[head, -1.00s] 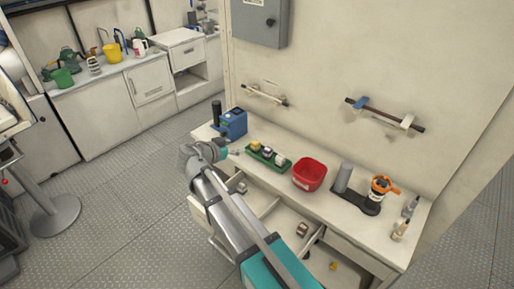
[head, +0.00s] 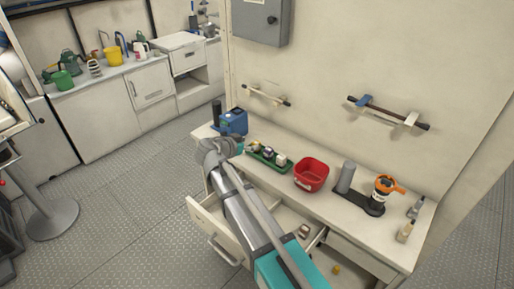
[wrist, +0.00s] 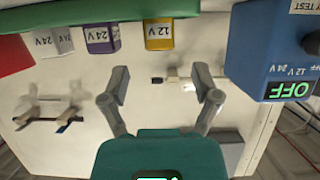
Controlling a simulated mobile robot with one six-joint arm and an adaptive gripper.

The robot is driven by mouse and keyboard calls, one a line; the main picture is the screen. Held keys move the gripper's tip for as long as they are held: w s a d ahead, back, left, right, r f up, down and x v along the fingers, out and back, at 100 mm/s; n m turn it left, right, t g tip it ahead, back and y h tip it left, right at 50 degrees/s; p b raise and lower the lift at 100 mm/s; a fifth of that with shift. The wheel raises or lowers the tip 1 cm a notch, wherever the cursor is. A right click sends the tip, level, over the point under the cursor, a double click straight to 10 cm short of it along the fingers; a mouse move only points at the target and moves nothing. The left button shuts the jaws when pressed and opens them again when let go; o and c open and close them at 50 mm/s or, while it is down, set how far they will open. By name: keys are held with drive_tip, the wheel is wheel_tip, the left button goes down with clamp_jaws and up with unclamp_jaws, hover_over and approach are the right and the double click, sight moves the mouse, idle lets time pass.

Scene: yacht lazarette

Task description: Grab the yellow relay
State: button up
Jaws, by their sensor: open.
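The yellow relay (wrist: 158,34), marked 12 V, stands in the green tray (wrist: 90,17) in the upside-down wrist view. Beside it are a purple relay (wrist: 101,36) and a white relay (wrist: 56,41), both marked 24 V. My gripper (wrist: 162,84) is open and empty, apart from the relays, with the yellow relay roughly in line with the gap between its fingers. In the head view my gripper (head: 238,147) is just left of the green tray (head: 262,165); the yellow relay there is small and partly hard to make out.
A blue tester box (head: 233,122) stands left of the tray, close on the right in the wrist view (wrist: 275,50). A red bin (head: 311,176) is on the tray's other side. An open drawer (head: 215,232) juts out below my arm. Small parts lie in the drawers.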

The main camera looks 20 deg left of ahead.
sight(256, 142)
drive_tip(key=b+x, duration=0.2)
drive_tip(key=x, duration=0.2)
drive_tip(key=shift+f, duration=0.2)
drive_tip(key=shift+w+d+f, duration=0.15)
drive_tip(key=shift+w+d, duration=0.05)
drive_tip(key=shift+w, duration=0.3)
drive_tip(key=c, duration=1.1)
